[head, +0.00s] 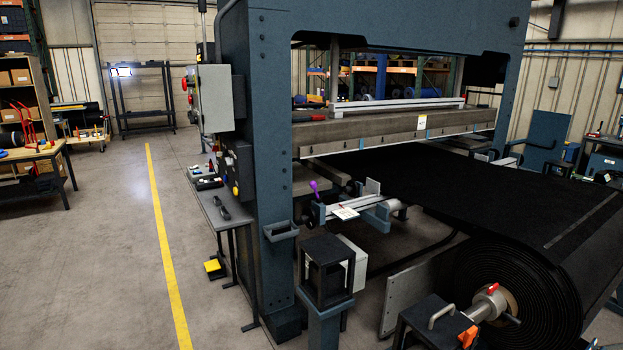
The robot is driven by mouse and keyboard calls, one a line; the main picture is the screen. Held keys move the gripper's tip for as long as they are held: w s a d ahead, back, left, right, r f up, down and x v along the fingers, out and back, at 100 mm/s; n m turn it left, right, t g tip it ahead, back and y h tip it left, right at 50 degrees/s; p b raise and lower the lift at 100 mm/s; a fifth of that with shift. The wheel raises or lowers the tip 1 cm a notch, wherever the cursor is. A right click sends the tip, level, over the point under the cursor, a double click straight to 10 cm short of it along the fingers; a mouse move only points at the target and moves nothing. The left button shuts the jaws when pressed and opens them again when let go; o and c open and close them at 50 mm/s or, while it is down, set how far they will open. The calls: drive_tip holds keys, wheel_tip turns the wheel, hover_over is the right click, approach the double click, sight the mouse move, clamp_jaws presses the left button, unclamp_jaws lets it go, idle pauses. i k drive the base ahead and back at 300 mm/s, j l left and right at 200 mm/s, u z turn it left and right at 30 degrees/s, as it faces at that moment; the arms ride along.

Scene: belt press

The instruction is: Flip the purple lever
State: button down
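The purple lever (314,188) is small in the head view, near the middle of the picture. It stands tilted, its purple knob up and slightly left, at the left end of a low metal bar assembly (350,205) inside the press frame. The press's thick blue-grey upright (268,130) stands just left of it. My gripper is not in view, and neither is my arm.
A black belt roll (515,290) fills the lower right. A dark box on a post (328,270) stands in front of the lever. A narrow side table (222,205) stands left of the upright. The floor around the yellow line (160,230) is clear.

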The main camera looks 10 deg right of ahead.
sight(313, 184)
drive_tip(key=i+j+z, duration=0.25)
drive_tip(key=i+j, duration=0.2)
drive_tip(key=i+j+z, duration=0.2)
drive_tip(key=i+j, duration=0.35)
drive_tip(key=i+j+z, duration=0.25)
drive_tip(key=i+j, duration=0.15)
drive_tip(key=j, duration=0.25)
drive_tip(key=i+j+z, duration=0.1)
drive_tip(key=i, duration=0.85)
